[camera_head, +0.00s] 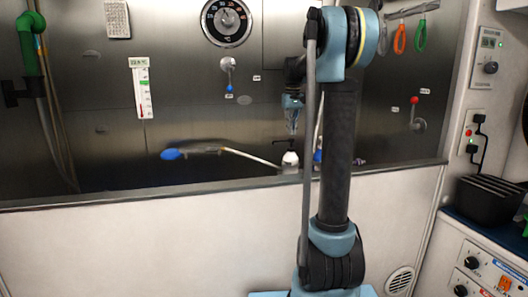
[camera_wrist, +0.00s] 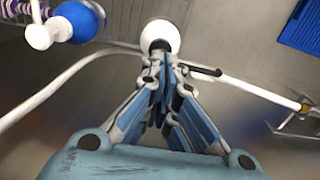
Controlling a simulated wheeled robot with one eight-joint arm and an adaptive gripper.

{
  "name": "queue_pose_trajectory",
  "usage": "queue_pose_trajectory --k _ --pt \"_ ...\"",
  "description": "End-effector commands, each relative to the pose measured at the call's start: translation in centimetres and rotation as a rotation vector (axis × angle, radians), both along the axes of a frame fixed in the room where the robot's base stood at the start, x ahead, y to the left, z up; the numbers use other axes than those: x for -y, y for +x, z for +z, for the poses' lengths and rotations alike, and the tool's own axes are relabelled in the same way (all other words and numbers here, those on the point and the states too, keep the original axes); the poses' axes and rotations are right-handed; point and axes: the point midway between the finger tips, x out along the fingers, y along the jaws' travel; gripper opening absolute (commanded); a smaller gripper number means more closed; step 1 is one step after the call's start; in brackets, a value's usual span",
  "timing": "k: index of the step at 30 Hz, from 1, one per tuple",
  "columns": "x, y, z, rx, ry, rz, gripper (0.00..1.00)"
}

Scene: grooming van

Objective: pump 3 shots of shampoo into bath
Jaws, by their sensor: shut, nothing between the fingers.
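My gripper (camera_head: 292,130) points down just above the pump top. In the wrist view my gripper (camera_wrist: 160,62) is shut with nothing in it, and its tips overlap the pump head. Whether they touch it cannot be told. The bath's inside floor is hidden in the head view.
A blue-and-white object (camera_wrist: 72,22) stands nearby in the wrist view.

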Motion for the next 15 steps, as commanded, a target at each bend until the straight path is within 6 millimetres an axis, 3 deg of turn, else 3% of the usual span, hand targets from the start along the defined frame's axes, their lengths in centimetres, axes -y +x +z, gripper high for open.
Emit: queue_pose_trajectory --k 15 --pt "0.0 0.0 -1.3 0.0 0.0 0.0 0.0"
